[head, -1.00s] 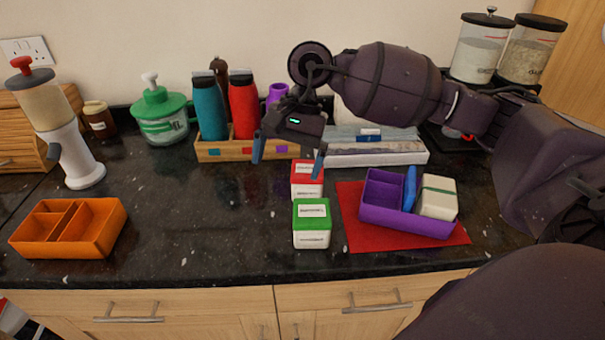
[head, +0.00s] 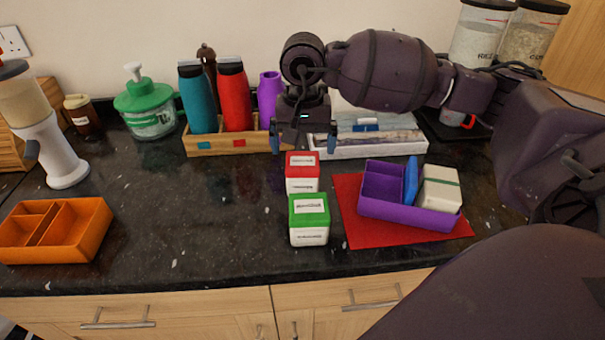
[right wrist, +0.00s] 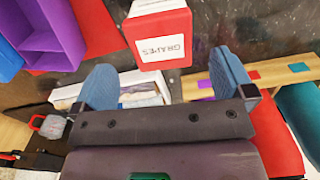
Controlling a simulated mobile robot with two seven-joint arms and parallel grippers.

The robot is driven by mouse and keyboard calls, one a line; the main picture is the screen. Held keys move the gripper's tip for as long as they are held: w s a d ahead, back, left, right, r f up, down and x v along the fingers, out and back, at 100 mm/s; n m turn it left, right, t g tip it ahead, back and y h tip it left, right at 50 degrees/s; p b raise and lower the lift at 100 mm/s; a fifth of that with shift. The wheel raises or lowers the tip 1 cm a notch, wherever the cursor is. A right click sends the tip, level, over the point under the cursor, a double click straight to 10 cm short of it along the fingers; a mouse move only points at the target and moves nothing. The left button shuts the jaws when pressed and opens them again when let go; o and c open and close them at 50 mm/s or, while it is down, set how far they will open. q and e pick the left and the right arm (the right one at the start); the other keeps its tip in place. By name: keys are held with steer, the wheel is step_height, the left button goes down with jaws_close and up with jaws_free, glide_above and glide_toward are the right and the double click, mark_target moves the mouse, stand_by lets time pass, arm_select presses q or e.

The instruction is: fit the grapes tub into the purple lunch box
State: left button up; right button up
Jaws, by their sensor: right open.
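The grapes tub (head: 302,181) is white with a red lid and stands upright on the dark counter. Its label reads GRAPES in the right wrist view (right wrist: 160,42). My right gripper (head: 303,144) is open and empty, just behind and above the tub. In the right wrist view its blue fingers (right wrist: 166,78) are spread wide, with the tub beyond their tips. The purple lunch box (head: 407,217) sits on a red mat (head: 362,236) to the right. Its left compartments look empty; a blue piece (head: 411,181) and a cream tub (head: 440,190) fill the right side. My left gripper is out of view.
A green-lidded tub (head: 309,221) stands close in front of the grapes tub. Behind are a wooden rack (head: 230,144) with bottles and a white tray (head: 370,150). An orange divided box (head: 80,245) is at the left.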

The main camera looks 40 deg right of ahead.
mark_target(303, 161)
steer(key=shift+f, duration=1.95)
steer(key=shift+c, duration=0.2)
steer(key=c, duration=1)
